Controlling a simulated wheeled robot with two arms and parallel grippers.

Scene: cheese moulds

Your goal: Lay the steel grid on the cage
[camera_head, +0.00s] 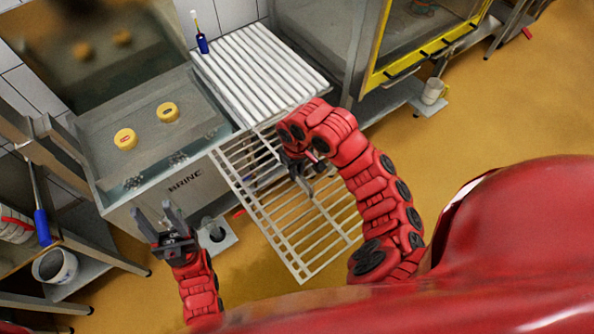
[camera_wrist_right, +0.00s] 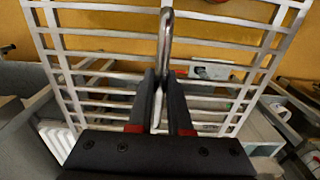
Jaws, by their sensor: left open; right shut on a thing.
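The steel grid (camera_head: 300,225) is a pale flat frame with several parallel bars. It hangs tilted over the floor in front of the brine tank. My right gripper (camera_head: 306,182) is shut on it. In the right wrist view, the fingers (camera_wrist_right: 160,100) close on an upright metal loop (camera_wrist_right: 166,40), and the grid (camera_wrist_right: 95,102) spreads behind them. My left gripper (camera_head: 163,222) is open and empty in front of the tank, left of the grid. I cannot make out for sure which thing is the cage.
The brine tank (camera_head: 180,185) holds two yellow cheeses (camera_head: 125,139) (camera_head: 167,112). A white slatted rack (camera_head: 262,75) with a blue-handled brush (camera_head: 201,42) adjoins it. A yellow-framed cabinet (camera_head: 420,65) stands at the upper right. A grey bucket (camera_head: 55,267) is at the left.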

